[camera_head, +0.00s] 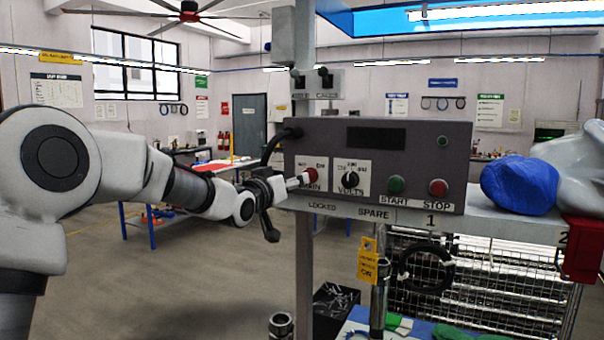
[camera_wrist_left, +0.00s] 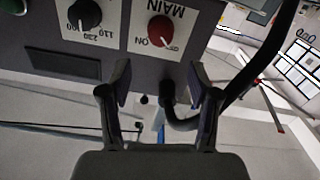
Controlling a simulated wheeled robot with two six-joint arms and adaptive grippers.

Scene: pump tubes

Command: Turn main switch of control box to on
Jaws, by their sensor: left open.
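The grey control box (camera_head: 405,160) sits on a shelf in the middle of the head view. Its red main switch (camera_head: 312,174) is at the left of the front face, on a white plate marked MAIN and ON. In the left wrist view the red knob (camera_wrist_left: 161,32) shows upside down, beyond the fingertips. My left gripper (camera_head: 290,183) is at the box's left end, close to the main switch. In the left wrist view its two fingers (camera_wrist_left: 160,82) are apart with nothing between them, and the knob lies ahead of the gap. My right gripper is not in view.
A black volts knob (camera_head: 350,179), green start button (camera_head: 396,184) and red stop button (camera_head: 438,187) are right of the switch. A black cable (camera_head: 275,144) enters the box's left side near my gripper. A blue bundle (camera_head: 519,184) lies at the right.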

